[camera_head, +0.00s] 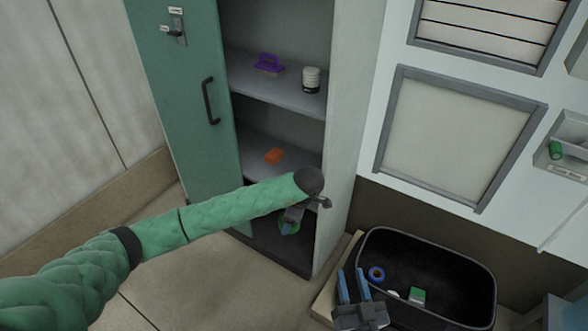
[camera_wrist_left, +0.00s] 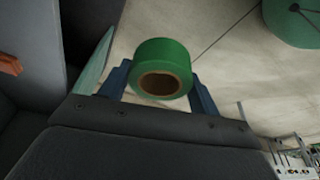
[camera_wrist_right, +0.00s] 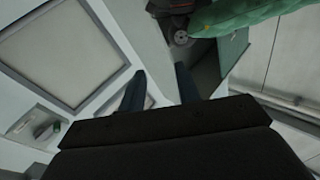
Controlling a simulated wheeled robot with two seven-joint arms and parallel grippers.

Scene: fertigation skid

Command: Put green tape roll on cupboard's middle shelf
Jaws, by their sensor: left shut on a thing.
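My left gripper (camera_head: 292,214) is shut on the green tape roll (camera_wrist_left: 163,52), with one finger on each side of it. The roll's brown core faces the left wrist camera. In the head view a small part of the green tape roll (camera_head: 288,229) shows beneath the gripper, in front of the cupboard's lowest level. The cupboard (camera_head: 342,130) stands open, its green door at the left. The shelf with an orange object (camera_head: 274,156) lies above and behind my left gripper, partly hidden by my arm. My right gripper (camera_head: 355,287) is open and empty beside the black crate.
A higher shelf (camera_head: 255,78) holds a purple brush (camera_head: 269,63) and a white jar with dark bands (camera_head: 311,80). The black crate (camera_head: 440,243) holds a blue tape roll (camera_head: 376,274) and a green-and-white object (camera_head: 417,295). The door handle (camera_head: 210,101) sticks out.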

